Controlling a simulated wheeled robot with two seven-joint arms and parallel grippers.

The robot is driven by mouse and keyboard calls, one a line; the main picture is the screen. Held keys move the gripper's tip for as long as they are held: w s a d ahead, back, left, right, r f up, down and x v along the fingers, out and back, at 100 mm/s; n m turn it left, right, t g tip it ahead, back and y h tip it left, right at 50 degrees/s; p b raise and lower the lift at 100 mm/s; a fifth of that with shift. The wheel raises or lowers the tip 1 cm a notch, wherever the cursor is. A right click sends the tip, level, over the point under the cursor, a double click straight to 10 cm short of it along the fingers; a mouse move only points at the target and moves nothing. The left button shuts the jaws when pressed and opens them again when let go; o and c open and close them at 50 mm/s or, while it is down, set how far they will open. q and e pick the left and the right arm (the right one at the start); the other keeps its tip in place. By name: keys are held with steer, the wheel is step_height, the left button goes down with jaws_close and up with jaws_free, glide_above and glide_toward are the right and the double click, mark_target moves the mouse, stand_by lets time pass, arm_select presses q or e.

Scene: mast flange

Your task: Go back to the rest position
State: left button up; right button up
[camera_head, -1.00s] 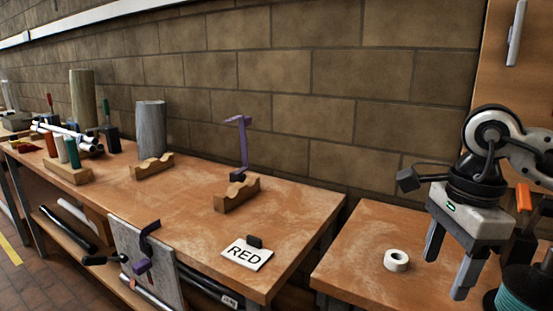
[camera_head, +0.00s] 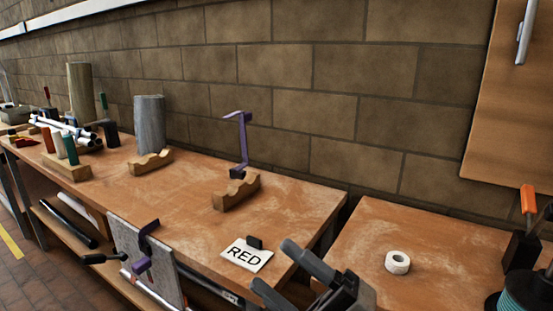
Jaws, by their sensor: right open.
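My right gripper (camera_head: 282,268) is at the bottom of the head view, in front of the gap between the two benches. Its two grey fingers point up and to the left, and they are apart with nothing between them. The fingers show just right of and below the white RED card (camera_head: 246,254), with no clear contact. My left gripper is out of the picture.
The long bench (camera_head: 185,210) holds wooden cradles (camera_head: 236,192), a purple bracket (camera_head: 242,145) and a grey cylinder (camera_head: 150,124). The right bench (camera_head: 365,235) holds a white tape roll (camera_head: 397,262) and an orange-handled tool (camera_head: 528,200). Its middle is mostly clear.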

steer(key=d+f+m+t+h, duration=0.35)
steer(key=f+m+h, duration=0.4)
steer(key=m, duration=0.25)
steer(key=d+f+m+t+h, duration=0.2)
steer(key=d+f+m+h, duration=0.3)
steer(key=f+m+h, duration=0.35)
steer(key=s+d+f+m+g, duration=0.2)
steer(key=s+f+m, duration=0.1)
steer(key=f, duration=0.3)
steer(key=s+d+f+m+g+h, duration=0.1)
steer(key=s+d+f+m+g, duration=0.1)
steer(key=s+f, duration=0.4)
steer(key=shift+s+d+m+g+h+p, duration=0.15)
steer(key=shift+m+g+h+p, duration=0.25)
steer(key=shift+m+g, duration=0.65)
